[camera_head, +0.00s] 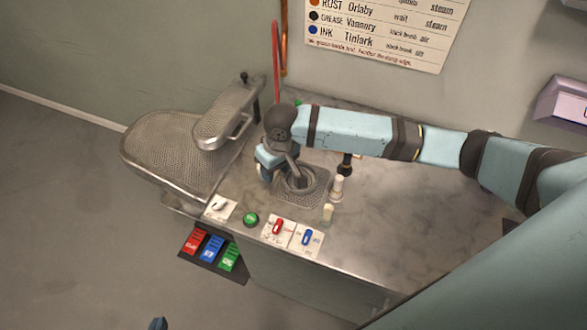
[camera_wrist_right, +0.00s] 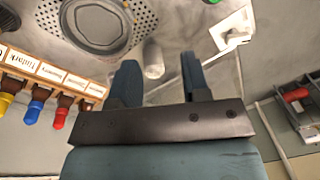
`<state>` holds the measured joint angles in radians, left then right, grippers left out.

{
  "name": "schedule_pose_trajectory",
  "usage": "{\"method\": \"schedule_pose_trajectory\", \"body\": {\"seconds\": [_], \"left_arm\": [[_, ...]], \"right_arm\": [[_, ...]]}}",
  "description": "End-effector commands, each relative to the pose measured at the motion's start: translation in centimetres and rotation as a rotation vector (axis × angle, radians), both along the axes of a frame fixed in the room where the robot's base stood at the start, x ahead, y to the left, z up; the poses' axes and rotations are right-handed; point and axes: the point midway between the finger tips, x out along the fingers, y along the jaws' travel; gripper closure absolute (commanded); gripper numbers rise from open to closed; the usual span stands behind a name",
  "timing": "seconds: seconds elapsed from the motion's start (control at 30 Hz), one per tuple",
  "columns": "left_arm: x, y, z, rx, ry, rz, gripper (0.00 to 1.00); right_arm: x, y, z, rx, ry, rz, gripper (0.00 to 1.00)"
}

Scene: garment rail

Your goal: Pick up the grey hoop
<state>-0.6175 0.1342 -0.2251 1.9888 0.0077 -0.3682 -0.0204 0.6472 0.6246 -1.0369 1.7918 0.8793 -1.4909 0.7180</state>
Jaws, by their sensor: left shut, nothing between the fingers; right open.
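A grey ring, which looks like the grey hoop (camera_head: 319,184), lies on a perforated plate on the counter. It also shows in the right wrist view (camera_wrist_right: 123,22) at the top left, around a round grey middle, cut off by the frame. My right gripper (camera_wrist_right: 160,76) is open and empty, with the ring off to the left of its fingers. In the head view the right gripper (camera_head: 266,165) is beside the ring's left side, partly hidden by its own wrist. Only a tip of my left gripper (camera_head: 157,323) shows at the bottom edge, shut and away from the counter.
A metal pressing board (camera_head: 165,150) with a hinged top stands left. Pale pegs (camera_head: 338,187) stand right of the plate. Red (camera_head: 278,227) and blue switches and a green button (camera_head: 250,219) line the front edge. The counter's right part (camera_head: 420,220) is clear.

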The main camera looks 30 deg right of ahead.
Motion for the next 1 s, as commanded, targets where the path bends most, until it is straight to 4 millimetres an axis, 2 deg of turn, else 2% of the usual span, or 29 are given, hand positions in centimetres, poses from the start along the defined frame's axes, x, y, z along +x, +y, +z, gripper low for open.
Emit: {"method": "schedule_pose_trajectory", "body": {"seconds": [0.03, 0.1, 0.27, 0.6, 0.87, 1.0], "left_arm": [[0.1, 0.1, 0.1, 0.001, -0.002, 0.000, 1.00], [0.3, 0.1, 0.1, 0.002, -0.005, 0.001, 1.00], [0.2, 0.2, 0.2, 0.002, -0.004, 0.001, 1.00], [-0.3, 0.1, 0.5, 0.003, 0.004, 0.001, 1.00], [-0.3, 0.1, 0.7, 0.003, 0.003, 0.001, 1.00], [-0.2, 0.2, 1.4, 0.004, 0.003, 0.003, 1.00]], "right_arm": [[0.6, -1.2, 0.9, -0.040, 0.016, -0.018, 0.57], [0.9, -2.2, 1.6, -0.078, 0.040, -0.038, 0.57], [1.1, -3.3, 1.7, -0.117, 0.066, -0.061, 0.57], [1.1, -3.3, -4.5, -0.117, 0.066, -0.061, 0.57], [1.0, -3.4, -6.6, -0.116, 0.065, -0.060, 0.57], [0.5, -3.7, -8.4, -0.118, 0.066, -0.060, 0.57]]}}
